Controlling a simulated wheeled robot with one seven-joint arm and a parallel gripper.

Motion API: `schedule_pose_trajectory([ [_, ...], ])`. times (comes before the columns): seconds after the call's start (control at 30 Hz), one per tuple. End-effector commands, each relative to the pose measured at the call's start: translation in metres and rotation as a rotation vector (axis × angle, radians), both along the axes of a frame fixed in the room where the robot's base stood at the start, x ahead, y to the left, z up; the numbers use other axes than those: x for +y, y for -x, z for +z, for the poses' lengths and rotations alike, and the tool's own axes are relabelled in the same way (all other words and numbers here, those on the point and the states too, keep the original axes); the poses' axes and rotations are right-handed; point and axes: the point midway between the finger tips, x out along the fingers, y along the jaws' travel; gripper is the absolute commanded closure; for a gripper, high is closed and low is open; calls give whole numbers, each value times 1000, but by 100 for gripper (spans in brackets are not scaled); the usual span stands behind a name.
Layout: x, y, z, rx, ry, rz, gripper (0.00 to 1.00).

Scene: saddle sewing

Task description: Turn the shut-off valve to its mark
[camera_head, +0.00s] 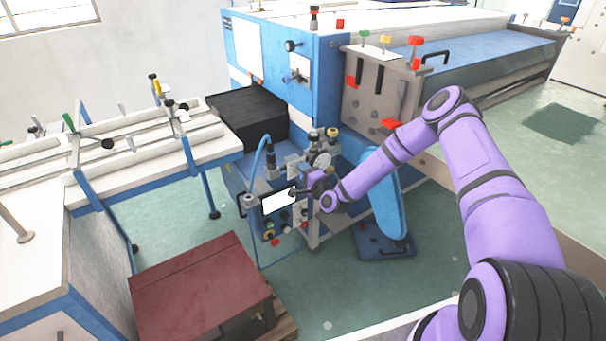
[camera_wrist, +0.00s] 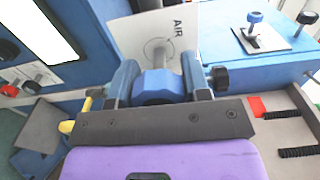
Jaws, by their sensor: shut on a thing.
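The shut-off valve shows in the wrist view as a blue faceted handle (camera_wrist: 157,86) in front of a pale plate (camera_wrist: 140,28) marked "AIR", with a round dark outline on it. My gripper (camera_wrist: 160,80) is shut on this handle, with one finger on each side. The handle hides part of the plate's markings, so I cannot tell how the valve stands against its mark. In the head view my gripper (camera_head: 303,190) is at the small control stand, beside a white screen (camera_head: 279,200). The valve itself is hidden there.
A pressure gauge (camera_head: 320,160) and several fittings crowd close around my gripper. The big blue machine (camera_head: 268,60) stands behind. A dark red box (camera_head: 200,285) sits in front to the left. A white-topped table (camera_head: 30,250) is at the far left.

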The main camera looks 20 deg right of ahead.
Motion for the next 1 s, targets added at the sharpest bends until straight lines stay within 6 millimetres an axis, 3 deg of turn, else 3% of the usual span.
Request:
schedule_pose_trajectory([
  [0.37,-1,1,-1,3,-4,-1,80],
  [0.4,-1,1,-1,3,-4,-1,49],
  [0.5,0,1,-1,3,-3,-1,31],
  [0.8,-1,2,-1,2,-3,0,31],
  [1.0,-8,24,-1,3,-4,1,31],
])
